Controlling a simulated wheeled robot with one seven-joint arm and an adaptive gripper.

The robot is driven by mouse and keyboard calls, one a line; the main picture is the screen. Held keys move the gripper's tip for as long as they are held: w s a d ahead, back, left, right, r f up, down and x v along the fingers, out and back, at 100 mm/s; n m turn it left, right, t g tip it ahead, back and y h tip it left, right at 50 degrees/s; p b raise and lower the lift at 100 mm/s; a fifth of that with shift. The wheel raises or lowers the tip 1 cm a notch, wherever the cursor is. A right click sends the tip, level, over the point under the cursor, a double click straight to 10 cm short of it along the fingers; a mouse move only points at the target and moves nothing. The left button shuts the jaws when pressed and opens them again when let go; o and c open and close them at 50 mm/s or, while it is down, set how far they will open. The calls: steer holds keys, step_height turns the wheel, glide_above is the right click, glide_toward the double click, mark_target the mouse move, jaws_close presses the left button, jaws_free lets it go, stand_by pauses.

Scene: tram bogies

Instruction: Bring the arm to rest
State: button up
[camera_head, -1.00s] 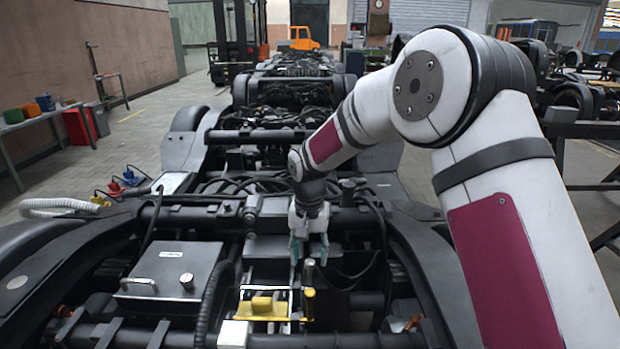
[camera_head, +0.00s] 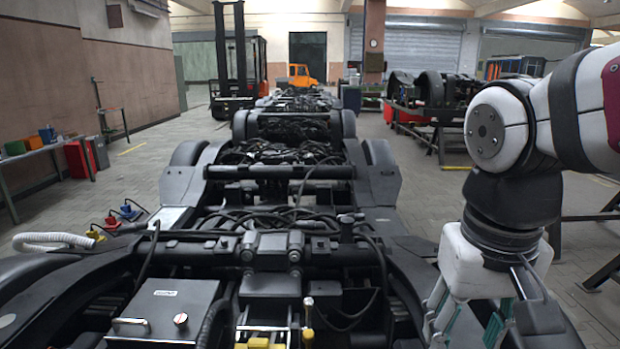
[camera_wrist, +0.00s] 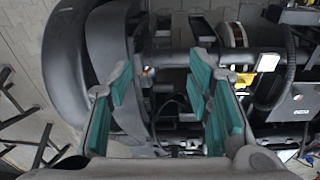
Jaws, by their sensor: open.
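My gripper (camera_head: 462,325) hangs at the right of the head view, pointing down, with its fingertips cut off by the lower edge. In the wrist view my gripper (camera_wrist: 157,95) shows its teal finger pads spread apart, with nothing held between them. Below it lie dark parts of the bogie (camera_wrist: 110,60). My arm is folded at the right side of the head view, clear of the middle of the bogie (camera_head: 300,255).
A grey box with a handle (camera_head: 165,308) sits at the lower left, and a yellow part (camera_head: 262,342) lies at the bottom middle. A workbench with bins (camera_head: 40,145) stands left. A forklift (camera_head: 235,75) stands behind. Black stands (camera_head: 600,225) are on the right.

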steer(key=s+d+f, duration=0.2)
steer(key=s+f, duration=0.1)
steer(key=s, duration=0.9)
step_height(320, 180, up, 16)
steer(key=t+p, duration=0.3)
steer(key=p, duration=1.1)
steer(key=shift+w+a+n+y, duration=0.15)
steer(key=shift+w+n+y, duration=0.1)
steer(key=shift+n+y, duration=0.05)
stand_by(0.7)
